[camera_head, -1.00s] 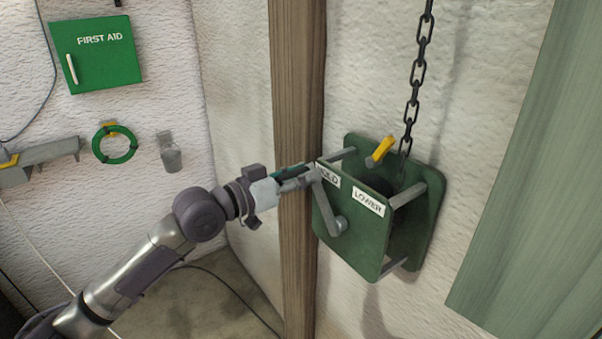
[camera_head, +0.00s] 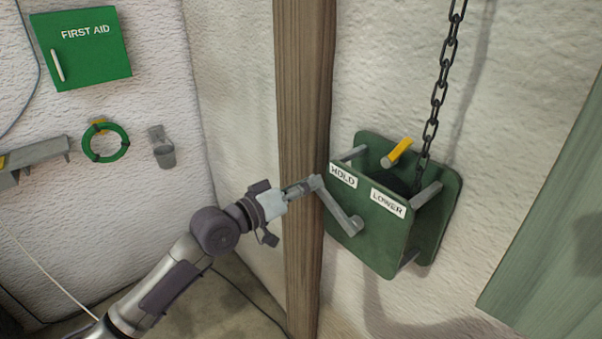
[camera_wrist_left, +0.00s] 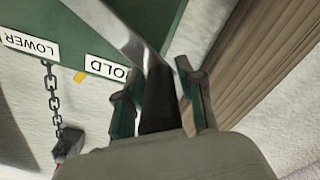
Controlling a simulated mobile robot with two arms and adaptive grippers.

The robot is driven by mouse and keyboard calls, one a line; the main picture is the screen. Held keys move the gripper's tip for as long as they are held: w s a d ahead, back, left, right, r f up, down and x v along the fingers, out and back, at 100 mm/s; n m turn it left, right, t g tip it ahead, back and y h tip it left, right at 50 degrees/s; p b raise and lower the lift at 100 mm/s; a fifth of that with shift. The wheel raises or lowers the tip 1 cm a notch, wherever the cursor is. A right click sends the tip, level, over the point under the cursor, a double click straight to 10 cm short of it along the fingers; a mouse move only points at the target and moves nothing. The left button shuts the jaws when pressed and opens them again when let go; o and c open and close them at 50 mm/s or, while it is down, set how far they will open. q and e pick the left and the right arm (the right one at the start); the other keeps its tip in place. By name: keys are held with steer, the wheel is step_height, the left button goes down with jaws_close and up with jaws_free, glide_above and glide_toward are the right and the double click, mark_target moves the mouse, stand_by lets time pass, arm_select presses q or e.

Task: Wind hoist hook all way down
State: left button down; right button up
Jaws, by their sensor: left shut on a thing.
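The hoist winch (camera_head: 370,235) is a green box of two plates on the wall, labelled HOLD (camera_head: 343,175) and LOWER (camera_head: 388,203). Its grey crank (camera_head: 340,207) points up and left from its pivot on the front plate. My left gripper (camera_head: 312,185) is shut on the crank's grip; in the left wrist view, the dark grip (camera_wrist_left: 158,100) stands between the fingers. A yellow-tipped lever (camera_head: 400,150) sticks up above the front plate; I cannot tell which label it is set to. The black chain (camera_head: 437,98) rises from the box. No hook is recognisable. My right gripper is out of view.
A wooden post (camera_head: 304,110) stands just left of the winch, close behind my left gripper. A first aid cabinet (camera_head: 95,70), a green ring (camera_head: 124,143) and a grey holder (camera_head: 162,152) are on the left wall. A green panel (camera_head: 555,255) is at the right.

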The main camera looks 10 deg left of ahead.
arm_select(q)
steer(key=f+n, duration=0.3)
steer(key=f, duration=0.1)
steer(key=f+n+b, duration=0.1)
steer(key=f+n, duration=0.3)
steer(key=f+n+b, duration=0.1)
steer(key=f+n, duration=0.2)
steer(key=shift+s+d+f+n, duration=0.25)
steer(key=shift+f+n, duration=0.15)
steer(key=shift+s+d+f+n, duration=0.25)
steer(key=shift+f+n, duration=0.15)
steer(key=shift+n, duration=0.1)
steer(key=shift+s+d+f+n, duration=0.1)
steer(key=shift+d+f+n, duration=0.1)
steer(key=shift+f+n, duration=0.25)
steer(key=shift+s+d+f+n, duration=0.3)
steer(key=shift+d+f+n, duration=0.15)
steer(key=shift+n, duration=0.4)
steer(key=c, duration=1.1)
jaws_free()
steer(key=shift+o, duration=1)
steer(key=shift+r, duration=0.1)
